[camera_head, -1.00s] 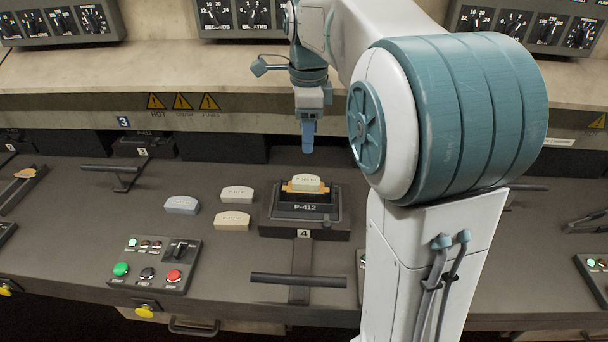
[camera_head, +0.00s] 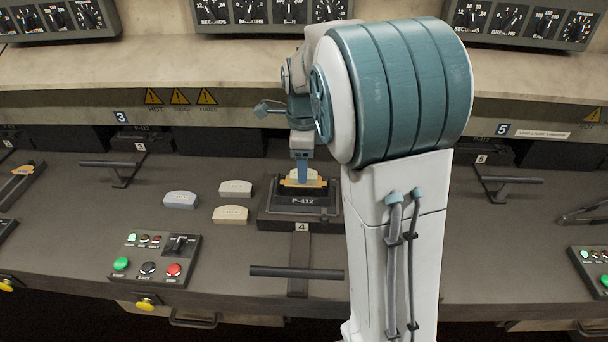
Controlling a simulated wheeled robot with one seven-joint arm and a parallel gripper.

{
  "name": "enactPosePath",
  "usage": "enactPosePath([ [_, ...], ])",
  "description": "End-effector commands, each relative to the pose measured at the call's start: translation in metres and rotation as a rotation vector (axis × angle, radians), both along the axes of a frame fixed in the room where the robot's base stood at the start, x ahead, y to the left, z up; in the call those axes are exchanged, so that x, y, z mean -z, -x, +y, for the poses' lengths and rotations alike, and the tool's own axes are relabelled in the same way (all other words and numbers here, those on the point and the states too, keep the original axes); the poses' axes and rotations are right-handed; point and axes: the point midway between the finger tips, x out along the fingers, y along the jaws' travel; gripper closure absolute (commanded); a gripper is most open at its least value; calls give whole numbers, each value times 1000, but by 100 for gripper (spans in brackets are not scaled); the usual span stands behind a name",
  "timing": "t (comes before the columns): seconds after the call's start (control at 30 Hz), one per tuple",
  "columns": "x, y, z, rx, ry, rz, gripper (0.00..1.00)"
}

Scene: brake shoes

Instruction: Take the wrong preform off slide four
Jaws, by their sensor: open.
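Slide four (camera_head: 302,228) is a dark block marked P-412, with a "4" label at its front. A pale cream preform (camera_head: 293,176) sits in an orange-yellow holder (camera_head: 317,183) on top of it. My gripper (camera_head: 302,178) points straight down with its blue fingers right at the preform and covers part of it. It is open; whether the fingers touch the preform I cannot tell.
Three loose preforms lie left of the slide: a blue-grey one (camera_head: 181,200), a cream one (camera_head: 236,188) and a yellowish one (camera_head: 230,215). A button panel (camera_head: 155,262) and a bar handle (camera_head: 297,272) are in front. My arm hides the area to the right.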

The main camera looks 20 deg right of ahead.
Motion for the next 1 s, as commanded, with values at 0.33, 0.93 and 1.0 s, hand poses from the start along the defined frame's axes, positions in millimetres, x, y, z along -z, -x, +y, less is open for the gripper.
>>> enactPosePath([
  [0.33,25,0,-1,0,0,-1,40],
  [0.93,23,0,-1,0,0,-2,94],
  [1.0,21,0,0,0,0,-3,94],
])
